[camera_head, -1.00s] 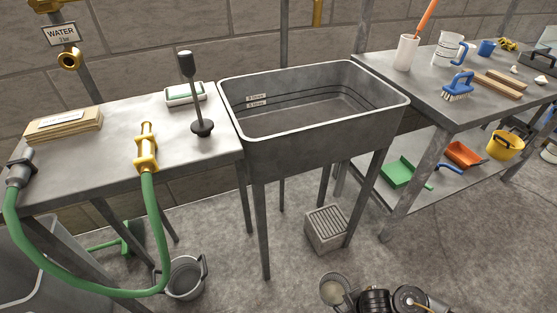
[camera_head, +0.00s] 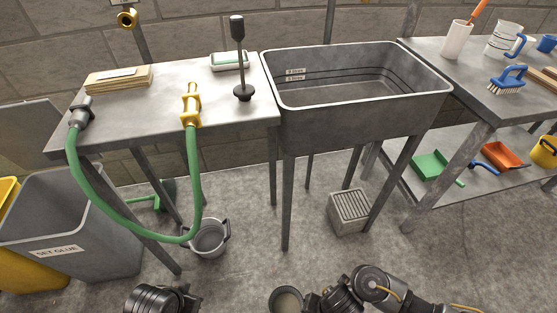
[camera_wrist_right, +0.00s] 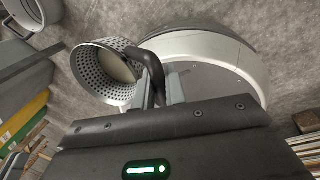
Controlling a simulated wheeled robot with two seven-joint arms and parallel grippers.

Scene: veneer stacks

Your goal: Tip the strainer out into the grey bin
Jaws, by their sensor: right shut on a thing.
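In the right wrist view the strainer (camera_wrist_right: 90,72) shows pale matter inside. My right gripper (camera_wrist_right: 158,88) is shut on its dark handle. The grey bin (camera_head: 85,230), labelled SET GLUE, stands open on the floor at the left, well apart from the strainer. Its inside bottom is hidden. A dark part of my left arm shows at the bottom edge; its gripper is out of view.
A yellow bin (camera_head: 30,275) stands left of the grey one. The bench (camera_head: 215,88) and a hanging green hose (camera_head: 125,218) are near the grey bin. A grey bucket (camera_head: 209,240) stands on the floor under the bench. Open floor lies in front.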

